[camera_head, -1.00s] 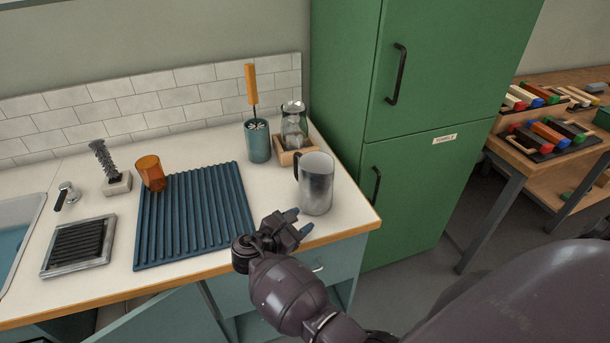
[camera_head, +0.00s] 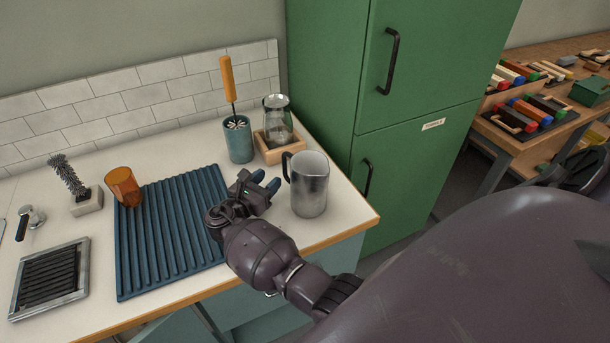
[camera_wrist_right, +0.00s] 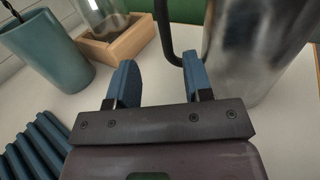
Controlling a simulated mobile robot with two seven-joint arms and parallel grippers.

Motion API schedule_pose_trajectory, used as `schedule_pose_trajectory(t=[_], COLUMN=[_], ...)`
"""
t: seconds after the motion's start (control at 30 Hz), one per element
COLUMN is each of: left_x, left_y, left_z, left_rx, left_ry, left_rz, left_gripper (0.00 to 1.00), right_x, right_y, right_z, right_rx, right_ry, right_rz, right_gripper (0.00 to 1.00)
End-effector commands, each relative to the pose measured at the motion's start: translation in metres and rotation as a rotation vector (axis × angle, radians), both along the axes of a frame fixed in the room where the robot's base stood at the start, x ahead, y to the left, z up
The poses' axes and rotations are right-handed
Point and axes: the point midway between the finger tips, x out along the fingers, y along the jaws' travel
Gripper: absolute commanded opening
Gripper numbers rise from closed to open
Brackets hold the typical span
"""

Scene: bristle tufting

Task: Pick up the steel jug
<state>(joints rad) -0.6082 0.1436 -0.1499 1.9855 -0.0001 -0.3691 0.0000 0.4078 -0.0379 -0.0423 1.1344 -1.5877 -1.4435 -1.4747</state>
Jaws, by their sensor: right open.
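The steel jug (camera_head: 310,187) stands upright on the white counter near its right corner, with its dark handle (camera_head: 287,166) on its left side. My right gripper (camera_head: 266,183) is open and empty, just left of the jug and near the handle. In the right wrist view the two blue-tipped fingers (camera_wrist_right: 160,80) are apart, with the handle (camera_wrist_right: 165,35) beyond them and the jug body (camera_wrist_right: 255,45) at the right. I cannot tell whether a finger touches the handle. My left gripper is not in view.
A glass jar (camera_head: 277,120) in a wooden tray (camera_head: 268,154) and a teal holder (camera_head: 238,141) with an orange-handled brush stand behind. A blue ribbed mat (camera_head: 170,235) and an orange cup (camera_head: 123,186) lie left. The green cabinet (camera_head: 400,180) stands close right.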

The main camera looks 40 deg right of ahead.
Motion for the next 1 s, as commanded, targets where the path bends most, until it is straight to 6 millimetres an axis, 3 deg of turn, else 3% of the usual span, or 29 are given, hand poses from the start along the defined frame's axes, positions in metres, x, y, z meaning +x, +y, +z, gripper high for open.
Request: schedule_pose_trajectory(t=[0.17, 0.5, 0.73, 0.77, 1.0], left_x=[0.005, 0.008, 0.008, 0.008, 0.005], left_y=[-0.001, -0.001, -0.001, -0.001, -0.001], left_z=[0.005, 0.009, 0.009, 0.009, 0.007], left_rx=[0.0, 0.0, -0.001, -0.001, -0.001], left_ry=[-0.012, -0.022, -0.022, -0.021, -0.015], left_rz=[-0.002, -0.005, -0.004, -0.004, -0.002], left_gripper=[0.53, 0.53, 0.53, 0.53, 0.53], right_x=[0.001, 0.008, 0.008, 0.008, 0.008], right_y=[-0.011, -0.051, -0.053, -0.053, -0.053], right_z=[0.001, 0.002, 0.002, 0.002, 0.002], right_rx=[-0.001, 0.0, 0.001, 0.001, 0.001], right_ry=[0.0, -0.001, -0.001, -0.001, 0.0], right_rz=[-0.001, 0.0, 0.0, 0.0, 0.0], right_gripper=[0.47, 0.47, 0.47, 0.45, 0.08])
